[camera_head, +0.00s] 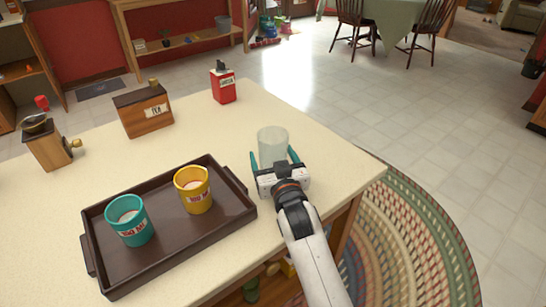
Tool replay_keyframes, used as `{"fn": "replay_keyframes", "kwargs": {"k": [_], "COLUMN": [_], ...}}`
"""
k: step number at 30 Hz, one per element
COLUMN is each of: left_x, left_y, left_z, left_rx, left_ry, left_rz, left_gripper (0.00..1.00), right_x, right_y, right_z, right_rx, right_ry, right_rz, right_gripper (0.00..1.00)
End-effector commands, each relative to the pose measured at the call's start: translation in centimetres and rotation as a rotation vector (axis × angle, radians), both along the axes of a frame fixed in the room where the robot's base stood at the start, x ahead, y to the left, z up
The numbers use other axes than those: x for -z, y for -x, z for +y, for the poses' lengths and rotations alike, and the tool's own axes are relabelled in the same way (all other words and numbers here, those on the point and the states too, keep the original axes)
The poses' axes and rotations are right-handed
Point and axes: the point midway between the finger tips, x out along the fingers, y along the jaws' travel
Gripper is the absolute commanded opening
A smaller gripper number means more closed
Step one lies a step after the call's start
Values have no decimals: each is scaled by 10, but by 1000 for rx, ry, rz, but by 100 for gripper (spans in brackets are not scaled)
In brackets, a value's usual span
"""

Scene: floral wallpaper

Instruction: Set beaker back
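The beaker (272,142), a clear, pale glass cylinder, stands upright near the right side of the cream tabletop. My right gripper (273,155) is at its near side, with one teal finger on each side of the beaker. The fingers are spread wide and look slightly apart from the glass. The gripper body hides the near bottom of the beaker, so contact with the table is hard to see. My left gripper is not in view.
A dark tray (176,246) holds a teal cup (131,228) and a yellow cup (194,199) to the left. A red tin (223,91), a wooden tea box (143,116) and a coffee grinder (49,150) stand farther back. The tabletop (200,133) around the beaker is clear.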

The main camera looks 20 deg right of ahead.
Motion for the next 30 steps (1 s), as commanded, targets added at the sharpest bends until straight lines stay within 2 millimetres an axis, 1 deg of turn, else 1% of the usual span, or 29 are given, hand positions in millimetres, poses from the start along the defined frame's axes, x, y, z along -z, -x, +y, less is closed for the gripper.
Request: {"fn": "replay_keyframes", "kwargs": {"k": [9,11,14,21,24,27,30], "left_x": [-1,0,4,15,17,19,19], "left_y": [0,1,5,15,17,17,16], "left_z": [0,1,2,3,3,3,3], "left_rx": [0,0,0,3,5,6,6], "left_ry": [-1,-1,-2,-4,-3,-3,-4], "left_rz": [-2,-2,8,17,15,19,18], "left_gripper": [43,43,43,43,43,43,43], "right_x": [-3,-3,-2,-2,-3,-2,-3], "right_y": [0,4,20,73,92,106,115], "right_z": [0,0,1,3,4,5,5], "right_rx": [0,0,0,0,0,0,0], "right_ry": [0,0,0,-2,-2,0,0], "right_rz": [-1,1,2,2,3,2,1], "right_gripper": [79,79,79,79,79,79,79]}}
